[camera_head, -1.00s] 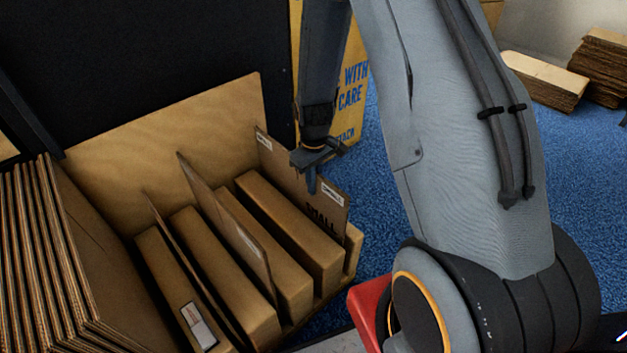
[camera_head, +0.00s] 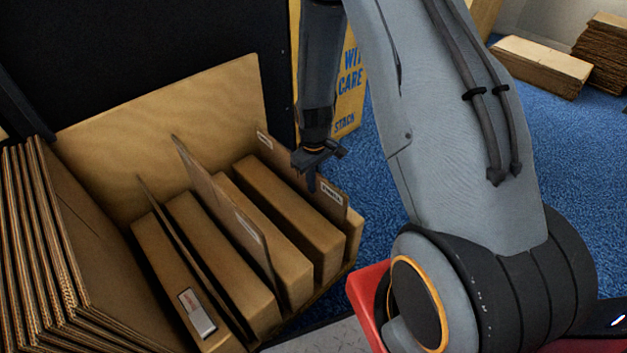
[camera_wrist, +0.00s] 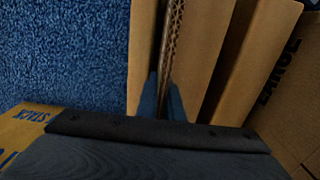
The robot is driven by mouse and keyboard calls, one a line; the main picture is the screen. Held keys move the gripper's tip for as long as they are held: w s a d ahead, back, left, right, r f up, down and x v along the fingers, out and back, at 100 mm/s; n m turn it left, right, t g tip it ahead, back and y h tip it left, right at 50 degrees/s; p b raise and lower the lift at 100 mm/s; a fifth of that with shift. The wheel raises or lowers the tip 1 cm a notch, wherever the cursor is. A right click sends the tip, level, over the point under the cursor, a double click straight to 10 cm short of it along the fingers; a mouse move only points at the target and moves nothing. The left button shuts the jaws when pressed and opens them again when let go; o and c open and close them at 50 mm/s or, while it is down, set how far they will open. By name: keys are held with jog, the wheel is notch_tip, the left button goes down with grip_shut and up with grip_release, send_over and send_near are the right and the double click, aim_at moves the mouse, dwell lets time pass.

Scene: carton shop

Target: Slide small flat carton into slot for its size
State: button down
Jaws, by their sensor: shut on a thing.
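My gripper (camera_head: 312,178) is shut on the upper edge of a thin brown small flat carton (camera_head: 328,208), at the right end of the rack. The carton stands upright, with its lower part hidden down between the brown blocks of the rack (camera_head: 292,222). In the wrist view the gripper's fingers (camera_wrist: 162,98) close around the corrugated edge of the carton (camera_wrist: 172,40), with brown faces close on both sides. White labels show near the carton's top edge; their print is too small to read. I cannot tell how deep it sits.
More flat cartons stand upright in the rack's other slots, one (camera_head: 228,210) in the middle. A stack of large flat cartons (camera_head: 45,240) leans at the left. A plywood board (camera_head: 150,125) backs the rack. Blue carpet (camera_head: 385,190) lies open to the right, with piled cardboard (camera_head: 540,68) beyond.

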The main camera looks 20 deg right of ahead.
jog(key=shift+f, duration=0.1)
jog(key=c, duration=1.8)
grip_release()
